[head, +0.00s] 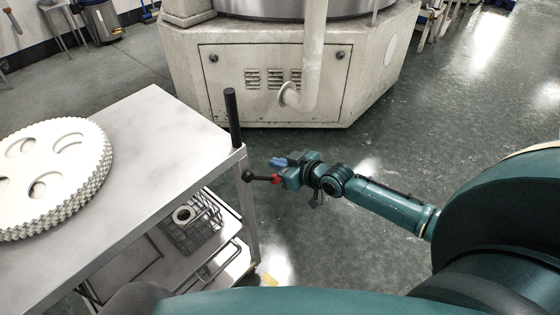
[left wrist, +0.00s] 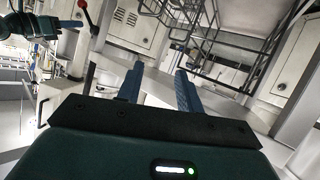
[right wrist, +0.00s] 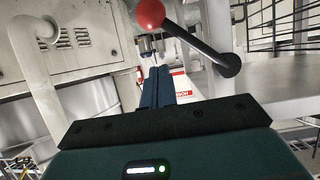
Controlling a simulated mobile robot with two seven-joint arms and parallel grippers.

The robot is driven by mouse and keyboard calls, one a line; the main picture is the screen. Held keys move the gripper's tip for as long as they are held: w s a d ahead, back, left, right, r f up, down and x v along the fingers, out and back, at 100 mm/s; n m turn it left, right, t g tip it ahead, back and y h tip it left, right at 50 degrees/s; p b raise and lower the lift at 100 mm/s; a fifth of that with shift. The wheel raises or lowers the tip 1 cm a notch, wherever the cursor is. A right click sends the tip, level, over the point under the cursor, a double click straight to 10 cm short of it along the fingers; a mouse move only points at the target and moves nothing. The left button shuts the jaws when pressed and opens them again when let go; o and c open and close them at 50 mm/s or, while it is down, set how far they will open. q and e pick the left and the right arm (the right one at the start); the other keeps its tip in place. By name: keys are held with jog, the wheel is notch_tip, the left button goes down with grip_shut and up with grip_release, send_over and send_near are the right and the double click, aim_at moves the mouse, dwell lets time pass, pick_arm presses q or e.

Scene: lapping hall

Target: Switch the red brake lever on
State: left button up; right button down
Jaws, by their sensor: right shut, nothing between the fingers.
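The brake lever is a black rod with a red ball knob (head: 276,179). Its dark pivot (head: 247,175) sits at the corner post of the steel trolley (head: 150,108), and the rod points right, near level in the head view. The knob (right wrist: 150,13) and pivot (right wrist: 228,65) also show in the right wrist view. My right gripper (head: 275,162) is shut and empty, its blue fingers just beside the knob. I cannot tell whether they touch it. My left gripper (left wrist: 157,72) is open and empty in the left wrist view; the head view does not show its fingers.
The trolley carries stacked white toothed discs (head: 62,170) on top and a wire basket (head: 190,222) below. A black upright handle (head: 231,112) rises at its corner. A large cream machine (head: 240,60) stands behind. The green floor (head: 390,140) right of the trolley is clear.

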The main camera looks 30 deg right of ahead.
jog(key=p+v, duration=0.1)
jog(key=v, duration=0.9)
jog(key=shift+d+r, duration=0.2)
